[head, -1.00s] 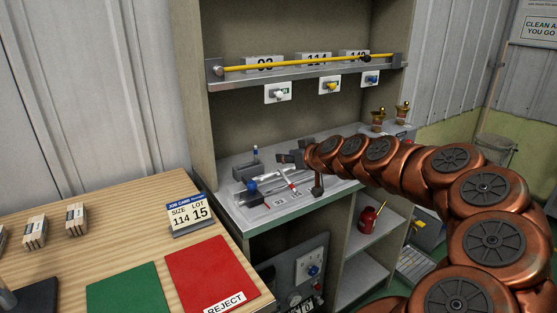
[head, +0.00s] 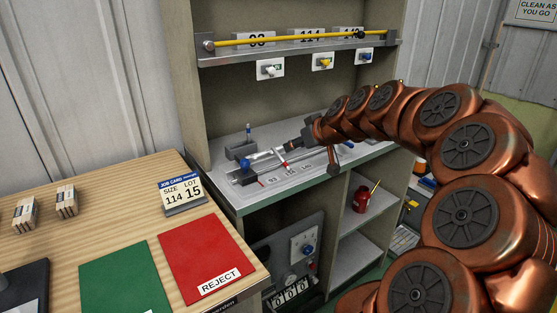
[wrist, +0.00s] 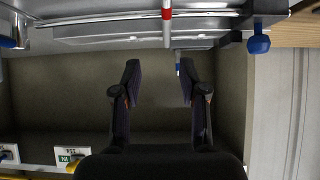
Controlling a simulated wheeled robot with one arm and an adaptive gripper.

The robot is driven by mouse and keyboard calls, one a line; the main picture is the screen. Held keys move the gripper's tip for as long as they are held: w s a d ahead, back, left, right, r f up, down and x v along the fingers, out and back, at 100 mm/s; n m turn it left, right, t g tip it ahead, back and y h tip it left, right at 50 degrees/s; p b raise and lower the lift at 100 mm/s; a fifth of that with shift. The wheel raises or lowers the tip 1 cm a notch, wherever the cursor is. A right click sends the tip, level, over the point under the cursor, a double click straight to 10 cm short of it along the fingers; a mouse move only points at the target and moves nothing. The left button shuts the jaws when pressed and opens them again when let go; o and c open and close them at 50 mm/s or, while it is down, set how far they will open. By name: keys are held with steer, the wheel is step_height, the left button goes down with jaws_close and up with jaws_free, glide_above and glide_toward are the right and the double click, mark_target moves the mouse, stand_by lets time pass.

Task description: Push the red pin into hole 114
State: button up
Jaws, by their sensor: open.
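On the bench in the cabinet stands a metal fixture (head: 250,176) with a numbered strip (head: 290,174) along its front. The strip's numbers are small; 93 shows at its left end, but I cannot make out the holes. I cannot tell whether this is the red pin. My gripper (wrist: 160,68) is open and empty, its fingers apart.
A blue ball knob (head: 246,163) and a blue-topped post (head: 248,130) stand at the fixture's left. A shelf (head: 300,50) with a yellow bar runs above. A wooden table (head: 125,190) at left holds a job card (head: 181,196) and a red reject mat (head: 205,250).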

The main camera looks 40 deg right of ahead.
mark_target(281, 157)
steer(key=shift+w+a+f+g, duration=0.25)
steer(key=shift+f+g, duration=0.15)
steer(key=shift+g, duration=0.2)
steer(key=shift+w+a+f, duration=0.1)
steer(key=shift+w+a, duration=0.15)
steer(key=shift+s+f+p+x, duration=0.1)
steer(key=shift+f+p+x, duration=0.1)
steer(key=shift+x, duration=1.65)
steer(key=shift+s+f+p+x, duration=0.1)
steer(key=shift+s+p+x, duration=0.05)
steer(key=shift+x, duration=1.75)
jaws_close()
